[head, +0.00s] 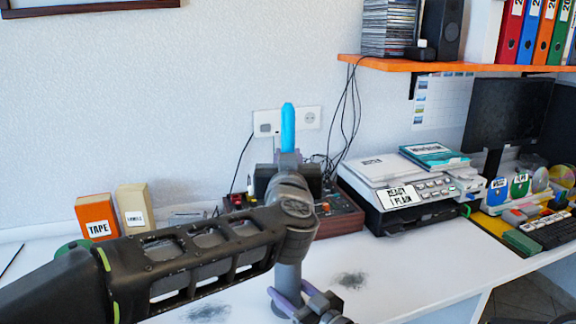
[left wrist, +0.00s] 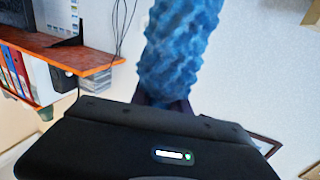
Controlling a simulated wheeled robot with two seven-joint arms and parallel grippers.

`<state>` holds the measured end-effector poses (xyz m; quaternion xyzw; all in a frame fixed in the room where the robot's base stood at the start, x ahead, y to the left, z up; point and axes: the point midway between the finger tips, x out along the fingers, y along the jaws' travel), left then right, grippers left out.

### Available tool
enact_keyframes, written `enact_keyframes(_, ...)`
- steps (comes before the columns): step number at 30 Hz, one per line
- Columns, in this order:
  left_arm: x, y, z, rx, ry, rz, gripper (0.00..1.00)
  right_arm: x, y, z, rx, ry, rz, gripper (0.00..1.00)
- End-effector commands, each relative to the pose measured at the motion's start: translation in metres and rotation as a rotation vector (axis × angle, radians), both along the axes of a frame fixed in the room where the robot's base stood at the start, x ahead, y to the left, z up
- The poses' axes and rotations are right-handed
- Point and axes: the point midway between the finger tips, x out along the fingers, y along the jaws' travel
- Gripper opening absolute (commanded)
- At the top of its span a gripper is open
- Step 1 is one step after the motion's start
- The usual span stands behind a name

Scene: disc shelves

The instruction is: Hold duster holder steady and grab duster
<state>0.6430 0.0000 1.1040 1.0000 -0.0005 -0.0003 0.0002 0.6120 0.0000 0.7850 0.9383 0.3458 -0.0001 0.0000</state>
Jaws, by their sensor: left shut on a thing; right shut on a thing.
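The blue duster (head: 288,130) stands upright above my left gripper (head: 287,158), which is shut on it. In the left wrist view the duster (left wrist: 180,50) is large, blue and bumpy, rising from my dark gripper (left wrist: 165,108). A grey upright cylinder, which looks like the duster holder (head: 289,278), shows below my left wrist. Its top is hidden behind that wrist. My right gripper (head: 300,300), with purple fingers, is shut on the holder low down, near the bottom edge of the head view.
Grey dust smudges lie on the white desk (head: 390,290). A printer (head: 410,190) stands at the right, beside a dark red box (head: 340,213). An orange tape box (head: 96,217) and a cream box (head: 135,208) stand at the left. An orange shelf (head: 450,66) is at upper right.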

Motion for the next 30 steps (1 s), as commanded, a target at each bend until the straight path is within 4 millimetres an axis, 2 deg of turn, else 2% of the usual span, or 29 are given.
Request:
enact_keyframes(12,0.0001,0.0002,-0.0002,0.000,-0.001,0.000,0.00,0.0001,-0.0001,0.0000,0.000,0.000,0.000,0.10)
enact_keyframes(13,0.0001,0.0001,-0.0003,0.000,-0.001,0.000,0.00,0.0001,-0.0001,-0.0001,0.000,0.000,0.000,0.54)
enact_keyframes(21,0.0001,0.0002,-0.0003,0.000,-0.001,0.001,0.00,0.0001,-0.0001,0.0000,0.000,0.000,0.000,0.76)
enact_keyframes(30,0.0001,0.0002,-0.0003,0.000,-0.001,0.000,0.00,-0.0006,-0.0008,0.0001,0.000,0.000,0.000,0.77)
